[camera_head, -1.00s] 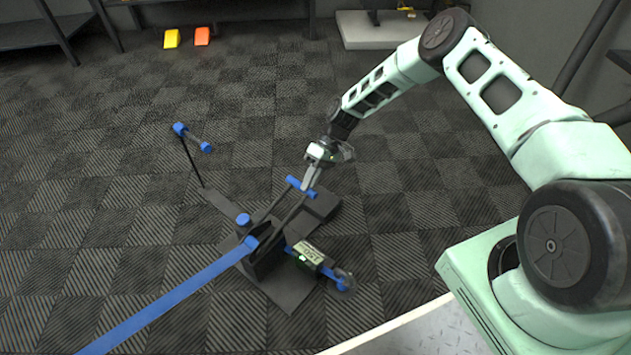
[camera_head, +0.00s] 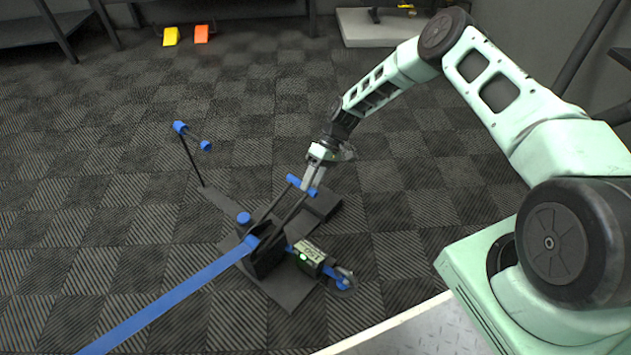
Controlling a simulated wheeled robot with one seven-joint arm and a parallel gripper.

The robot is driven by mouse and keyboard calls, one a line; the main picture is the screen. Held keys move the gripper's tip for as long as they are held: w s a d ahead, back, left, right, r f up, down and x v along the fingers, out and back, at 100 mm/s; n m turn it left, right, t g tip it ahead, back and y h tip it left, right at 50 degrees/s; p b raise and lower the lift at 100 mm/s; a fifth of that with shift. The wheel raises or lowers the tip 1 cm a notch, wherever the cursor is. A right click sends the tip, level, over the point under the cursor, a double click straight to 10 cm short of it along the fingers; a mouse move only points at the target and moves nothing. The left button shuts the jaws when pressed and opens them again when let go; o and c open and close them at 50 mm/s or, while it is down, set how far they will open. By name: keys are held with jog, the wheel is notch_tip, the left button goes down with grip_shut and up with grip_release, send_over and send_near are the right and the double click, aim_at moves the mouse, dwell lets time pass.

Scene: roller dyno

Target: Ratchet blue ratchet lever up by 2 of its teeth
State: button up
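The blue ratchet lever (camera_head: 301,186) is a blue crossbar at the upper end of two dark arms. These arms rise from a dark ratchet body (camera_head: 266,258) on a dark base plate. A long blue strap (camera_head: 165,301) runs from the body to the lower left. My gripper (camera_head: 312,185) points down at the right part of the blue crossbar, with its fingers at or just behind it. The fingertips are small and partly hidden by the bar, so I cannot tell whether they grip it.
A thin post with blue knobs (camera_head: 181,128) stands at the left. Yellow (camera_head: 171,36) and orange (camera_head: 201,34) items lie at the back.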

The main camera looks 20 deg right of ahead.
jog(key=p+v, duration=0.5)
jog(key=v, duration=1.2)
jog(key=shift+d, duration=0.45)
jog(key=shift+s+r, duration=0.15)
jog(key=s+a+r+n+h, duration=0.1)
jog(key=s+a+r, duration=0.2)
jog(key=a+r, duration=0.35)
jog(key=s+a+r+h+p, duration=0.1)
jog(key=s+a+r+h, duration=0.1)
jog(key=s+a+r, duration=0.35)
jog(key=s+a+r+n+h, duration=0.1)
jog(key=a+r, duration=0.6)
jog(key=r, duration=0.1)
jog(key=s+r+t+h+p, duration=0.15)
jog(key=s+r, duration=0.35)
jog(key=s, duration=0.9)
jog(key=s+r+t+h, duration=0.25)
jog(key=s+r, duration=0.25)
jog(key=s, duration=1)
notch_tip(320, 180, up, 38)
jog(key=y+p, duration=0.1)
jog(key=p, duration=3.6)
jog(key=shift+p, duration=0.4)
